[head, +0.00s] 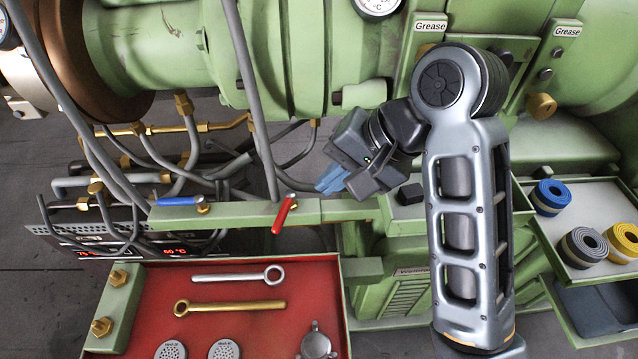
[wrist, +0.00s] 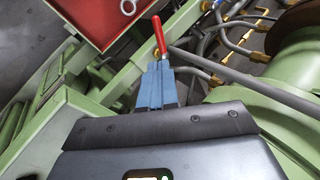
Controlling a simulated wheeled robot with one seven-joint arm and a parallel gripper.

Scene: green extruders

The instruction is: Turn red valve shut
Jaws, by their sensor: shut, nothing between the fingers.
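The red valve handle (head: 284,215) is on the green rail (head: 240,215), crossing it at a steep slant with its lower end hanging over the rail's front edge. In the wrist view the red handle (wrist: 159,35) shows just beyond the fingertips. My gripper (head: 329,180) has blue fingers and is shut and empty. In the head view it is up and to the right of the red handle, with a visible gap. The closed fingers also show in the wrist view (wrist: 157,72), pointing toward the handle's base. The valve body under the handle is largely hidden there.
A blue valve handle (head: 178,201) lies along the same rail to the left. Grey hoses (head: 262,140) run close behind the red handle. Below is a red tray (head: 240,285) with wrenches. Coiled straps (head: 583,247) sit on a shelf at right.

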